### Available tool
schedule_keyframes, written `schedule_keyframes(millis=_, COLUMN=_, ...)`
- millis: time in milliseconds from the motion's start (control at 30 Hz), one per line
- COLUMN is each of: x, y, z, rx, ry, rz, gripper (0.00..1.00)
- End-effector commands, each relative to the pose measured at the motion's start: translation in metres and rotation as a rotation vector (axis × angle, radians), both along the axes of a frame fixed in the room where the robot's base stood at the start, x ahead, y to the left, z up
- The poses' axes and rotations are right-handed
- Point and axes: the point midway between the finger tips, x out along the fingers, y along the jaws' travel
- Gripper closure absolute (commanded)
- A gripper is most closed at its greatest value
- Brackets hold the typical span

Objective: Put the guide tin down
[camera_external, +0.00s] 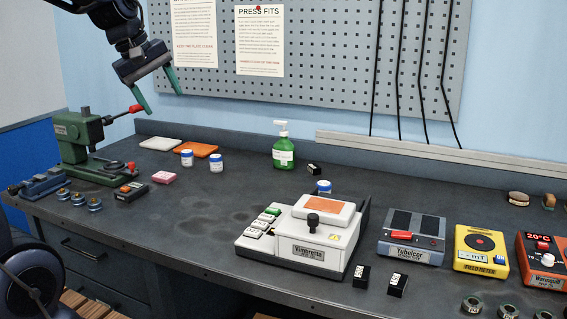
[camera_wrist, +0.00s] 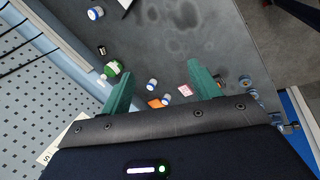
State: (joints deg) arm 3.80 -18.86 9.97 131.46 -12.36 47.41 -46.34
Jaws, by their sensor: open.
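My gripper (camera_external: 163,103) is at the upper left, raised above the bench, with its two green fingers spread apart and nothing between them. It also shows in the wrist view (camera_wrist: 159,72), open and empty. No object is clearly labelled as the guide tin.
A green press with a red handle (camera_external: 80,140) stands at the left, near my gripper. A green pump bottle (camera_external: 284,148) stands at the back. The white machine (camera_external: 310,235) is mid-bench, with a yellow meter (camera_external: 480,250) to its right. The left-middle bench top (camera_external: 190,215) is clear.

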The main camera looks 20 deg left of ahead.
Motion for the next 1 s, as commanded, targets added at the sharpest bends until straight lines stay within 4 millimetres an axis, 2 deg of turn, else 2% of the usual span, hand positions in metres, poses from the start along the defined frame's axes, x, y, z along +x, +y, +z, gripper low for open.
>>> schedule_keyframes(millis=33, x=-0.017, y=-0.003, z=0.004, rx=0.037, ry=-0.019, rz=-0.072, gripper=0.38)
schedule_keyframes(millis=300, x=-0.101, y=-0.015, z=0.005, rx=0.276, ry=-0.089, rz=-0.501, gripper=0.38)
schedule_keyframes(millis=500, x=-0.152, y=-0.018, z=-0.003, rx=0.446, ry=-0.114, rz=-0.767, gripper=0.38)
schedule_keyframes(millis=700, x=-0.176, y=-0.019, z=-0.010, rx=0.538, ry=-0.115, rz=-0.908, gripper=0.38)
schedule_keyframes(millis=1000, x=-0.179, y=-0.019, z=-0.011, rx=0.551, ry=-0.114, rz=-0.929, gripper=0.38)
